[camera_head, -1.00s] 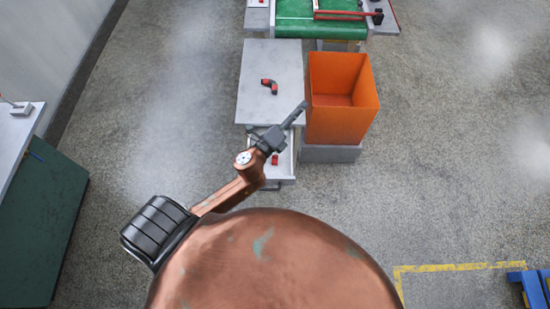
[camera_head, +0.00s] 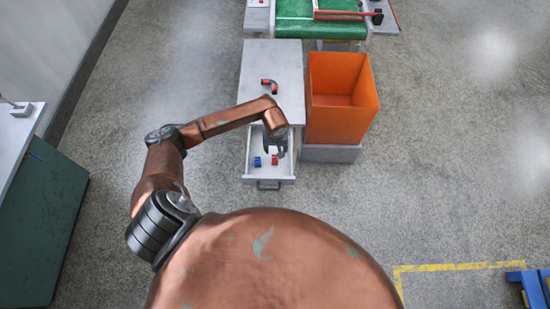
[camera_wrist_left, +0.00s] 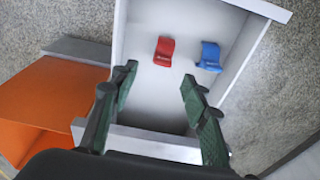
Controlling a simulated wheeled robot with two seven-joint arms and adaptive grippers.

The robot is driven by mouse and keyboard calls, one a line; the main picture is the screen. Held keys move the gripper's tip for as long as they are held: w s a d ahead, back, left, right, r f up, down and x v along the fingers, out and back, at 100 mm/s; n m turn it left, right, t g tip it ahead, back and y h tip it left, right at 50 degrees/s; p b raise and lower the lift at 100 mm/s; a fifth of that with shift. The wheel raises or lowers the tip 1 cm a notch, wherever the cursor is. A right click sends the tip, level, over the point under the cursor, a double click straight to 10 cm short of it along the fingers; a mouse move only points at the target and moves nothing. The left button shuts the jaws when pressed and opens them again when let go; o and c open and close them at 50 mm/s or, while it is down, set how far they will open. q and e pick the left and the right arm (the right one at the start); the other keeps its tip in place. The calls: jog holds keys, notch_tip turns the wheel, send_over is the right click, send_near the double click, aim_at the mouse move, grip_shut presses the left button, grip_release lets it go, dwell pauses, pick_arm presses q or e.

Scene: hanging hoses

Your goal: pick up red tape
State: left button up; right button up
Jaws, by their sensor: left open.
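The red tape (camera_wrist_left: 164,51) lies in an open white drawer, on the drawer floor. It also shows in the head view (camera_head: 275,159), small and close to my left gripper. My left gripper (camera_wrist_left: 155,80) is open and empty, pointing down into the drawer. In the wrist view the red tape appears beyond the fingertips, between their lines. In the head view the left gripper (camera_head: 275,150) is over the back part of the drawer. My right gripper is not in view.
A blue tape (camera_wrist_left: 209,57) lies beside the red one in the drawer (camera_head: 285,179). An orange bin (camera_head: 342,125) stands right of the grey cabinet top (camera_head: 255,70). A red and black hose piece (camera_head: 270,86) lies on that top.

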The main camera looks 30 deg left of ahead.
aim_at(275, 158)
pick_arm(q)
jog(key=f, duration=0.7)
jog(key=shift+w+a+f, duration=0.1)
jog(key=shift+w+a, duration=0.25)
jog(key=shift+a, duration=0.05)
jog(key=c, duration=0.9)
